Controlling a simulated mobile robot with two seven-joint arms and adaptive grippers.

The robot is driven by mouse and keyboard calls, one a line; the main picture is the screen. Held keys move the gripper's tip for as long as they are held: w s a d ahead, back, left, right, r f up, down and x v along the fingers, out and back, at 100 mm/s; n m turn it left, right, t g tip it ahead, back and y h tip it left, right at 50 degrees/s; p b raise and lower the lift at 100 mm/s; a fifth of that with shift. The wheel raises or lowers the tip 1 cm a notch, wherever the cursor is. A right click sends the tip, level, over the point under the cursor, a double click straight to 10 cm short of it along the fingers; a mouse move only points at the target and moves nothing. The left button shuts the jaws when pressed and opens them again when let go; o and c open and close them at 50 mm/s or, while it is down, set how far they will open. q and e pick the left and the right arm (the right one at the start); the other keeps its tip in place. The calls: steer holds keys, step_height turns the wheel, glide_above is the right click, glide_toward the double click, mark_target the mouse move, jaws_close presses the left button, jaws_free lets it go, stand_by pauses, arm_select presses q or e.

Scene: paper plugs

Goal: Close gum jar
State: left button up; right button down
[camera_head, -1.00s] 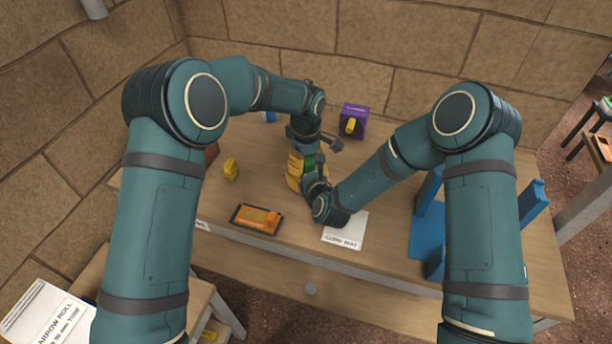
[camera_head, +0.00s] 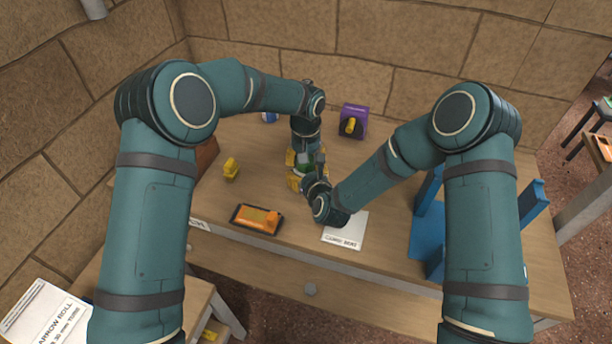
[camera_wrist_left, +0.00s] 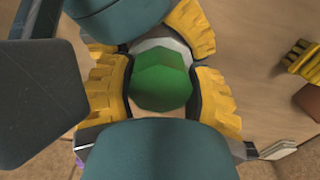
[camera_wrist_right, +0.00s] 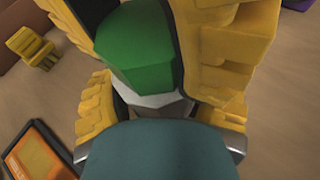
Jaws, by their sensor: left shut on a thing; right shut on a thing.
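The gum jar has a green lid (camera_head: 309,160), seen from above in the left wrist view (camera_wrist_left: 163,78) and from the side in the right wrist view (camera_wrist_right: 135,48). Its pale body (camera_wrist_right: 155,100) shows below the lid. My left gripper (camera_head: 305,165) points down from above, its yellow fingers shut on the lid. My right gripper (camera_wrist_right: 160,112) comes from the front, its yellow fingers shut around the body. The lid sits at the top of the body. The seam between them is mostly hidden by fingers.
A yellow piece (camera_head: 231,168) and a dark tray (camera_head: 240,224) with an orange item lie to the left. A purple box (camera_head: 353,120) stands behind. A white card (camera_head: 346,232) lies in front. A blue stand (camera_head: 425,235) is at the right. Bare table lies between.

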arm_select(q)
steer(key=o, duration=1.3)
steer(key=shift+r, duration=0.1)
steer(key=shift+r, duration=2.15)
steer(key=shift+c, duration=0.2)
